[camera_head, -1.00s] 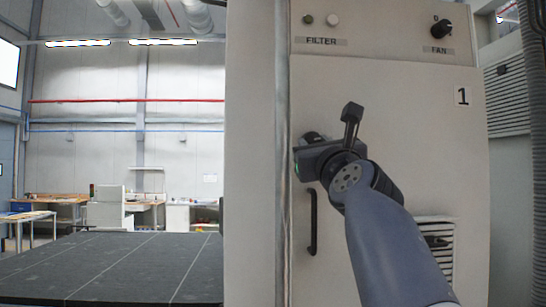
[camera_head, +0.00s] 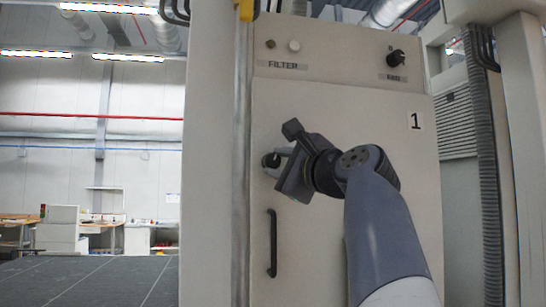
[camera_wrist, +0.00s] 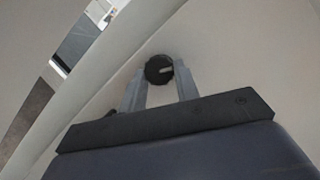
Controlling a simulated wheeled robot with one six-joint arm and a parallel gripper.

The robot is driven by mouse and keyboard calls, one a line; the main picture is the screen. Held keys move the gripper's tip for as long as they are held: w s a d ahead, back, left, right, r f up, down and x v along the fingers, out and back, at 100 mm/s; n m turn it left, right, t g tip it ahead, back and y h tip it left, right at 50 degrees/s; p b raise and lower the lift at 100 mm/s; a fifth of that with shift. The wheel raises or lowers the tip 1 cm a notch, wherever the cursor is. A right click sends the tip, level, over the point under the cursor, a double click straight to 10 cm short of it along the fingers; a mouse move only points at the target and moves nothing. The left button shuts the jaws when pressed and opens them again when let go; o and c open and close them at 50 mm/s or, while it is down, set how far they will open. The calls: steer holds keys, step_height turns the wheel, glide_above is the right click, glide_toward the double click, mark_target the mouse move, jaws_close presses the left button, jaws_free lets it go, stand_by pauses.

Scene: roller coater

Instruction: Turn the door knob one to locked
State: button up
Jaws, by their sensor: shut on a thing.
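Door knob one (camera_head: 269,160) is a small round black knob on the left part of the beige cabinet door marked 1, above the black handle. It also shows in the wrist view (camera_wrist: 158,71), with a pale pointer mark on its face pointing roughly to the right. My gripper (camera_head: 275,161) is at the knob, its two grey fingers on either side of it. In the wrist view the fingers (camera_wrist: 160,82) reach up to the knob and are shut on it. The fingers hide part of the knob's sides, and no lock labels are readable.
The black vertical door handle (camera_head: 272,243) is just below my gripper. A ribbed grey hose (camera_head: 483,150) runs down at the right. A dark flat surface (camera_head: 90,282) lies at the lower left.

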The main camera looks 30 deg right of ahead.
steer(key=n+p, duration=0.1)
steer(key=n+g, duration=0.1)
steer(key=shift+r+n+y+p, duration=0.3)
steer(key=shift+n+p, duration=0.05)
steer(key=shift+n, duration=0.05)
steer(key=shift+d+n+g+p, duration=0.1)
steer(key=shift+n+g+p, duration=0.5)
steer(key=shift+n, duration=0.6)
steer(key=o, duration=1)
steer(key=shift+s, duration=0.1)
steer(key=shift+s+d+b, duration=0.2)
steer(key=shift+s+b, duration=0.2)
steer(key=shift+s, duration=1.35)
steer(key=shift+s+d+b, duration=0.15)
steer(key=shift+s+b, duration=0.3)
steer(key=shift+s, duration=1.35)
steer(key=shift+s+d+b, duration=0.2)
steer(key=shift+s+b, duration=0.2)
steer(key=shift+s, duration=1.35)
